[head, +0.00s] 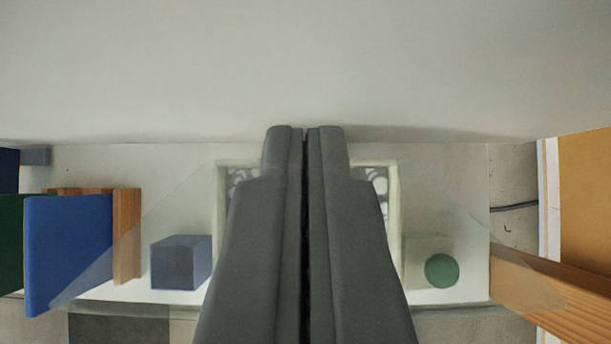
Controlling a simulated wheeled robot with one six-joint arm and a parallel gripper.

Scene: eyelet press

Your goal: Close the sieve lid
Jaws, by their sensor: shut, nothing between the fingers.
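My gripper (305,130) is shut and empty, its two grey fingers pressed together in the middle of the head view. Behind the fingers is a pale square frame (222,210) with a grey and white ring pattern (372,178) inside, which may be the sieve. The fingers hide most of its middle. A faint see-through sheet (135,245) spreads out from the frame toward the lower left and lower right; it may be the lid, standing open. I cannot tell whether the fingers touch it.
A blue block (181,262) stands left of the frame and a green round knob (441,270) right of it. A blue panel (68,250) and wooden pieces (127,235) stand at the left. A wooden beam (525,285) lies at the right. A plain pale wall (300,60) fills the top.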

